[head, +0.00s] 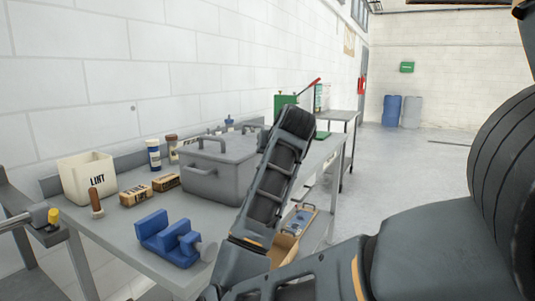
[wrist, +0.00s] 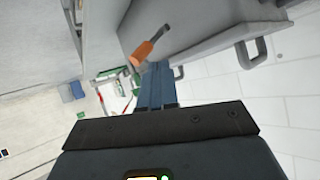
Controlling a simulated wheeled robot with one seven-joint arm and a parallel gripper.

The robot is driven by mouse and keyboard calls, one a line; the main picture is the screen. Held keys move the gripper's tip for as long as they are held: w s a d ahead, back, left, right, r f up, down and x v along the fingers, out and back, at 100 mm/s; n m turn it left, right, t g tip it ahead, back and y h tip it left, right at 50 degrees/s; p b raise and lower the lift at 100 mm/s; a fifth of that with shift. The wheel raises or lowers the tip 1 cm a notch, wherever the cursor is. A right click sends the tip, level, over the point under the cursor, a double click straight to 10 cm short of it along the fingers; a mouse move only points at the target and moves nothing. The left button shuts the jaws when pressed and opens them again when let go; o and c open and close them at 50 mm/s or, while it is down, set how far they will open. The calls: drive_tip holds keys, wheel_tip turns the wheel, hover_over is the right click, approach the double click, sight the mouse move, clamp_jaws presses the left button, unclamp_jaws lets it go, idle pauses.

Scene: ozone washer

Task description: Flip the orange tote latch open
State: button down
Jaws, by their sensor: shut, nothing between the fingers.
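The grey tote (head: 220,165) stands on the workbench in the head view, with loop handles on its lid and side. No orange latch shows on it there; my arm covers its right side. In the wrist view, the orange latch (wrist: 142,54), with a dark metal end, lies against the tote's grey wall (wrist: 190,22). My gripper (wrist: 157,68) is shut and empty, its blue-grey fingers pointing up the picture. The fingertips appear just right of and below the orange grip. I cannot tell whether they touch it. In the head view I cannot make out the fingers.
A blue vise (head: 168,238) sits at the bench's (head: 115,222) front. A white bin marked LINT (head: 87,180), small boxes (head: 150,190) and bottles stand left of the tote. A green press with a red lever (head: 287,104) is behind. The floor to the right is open.

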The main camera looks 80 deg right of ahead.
drive_tip(key=shift+s+a+r, duration=0.1)
drive_tip(key=shift+s+a, duration=0.05)
drive_tip(key=shift+s, duration=0.45)
drive_tip(key=v, duration=0.7)
drive_tip(key=shift+s+a+r+p, duration=0.15)
drive_tip(key=shift+a+r+p, duration=0.05)
drive_tip(key=shift+a+p, duration=0.2)
drive_tip(key=shift+d, duration=0.15)
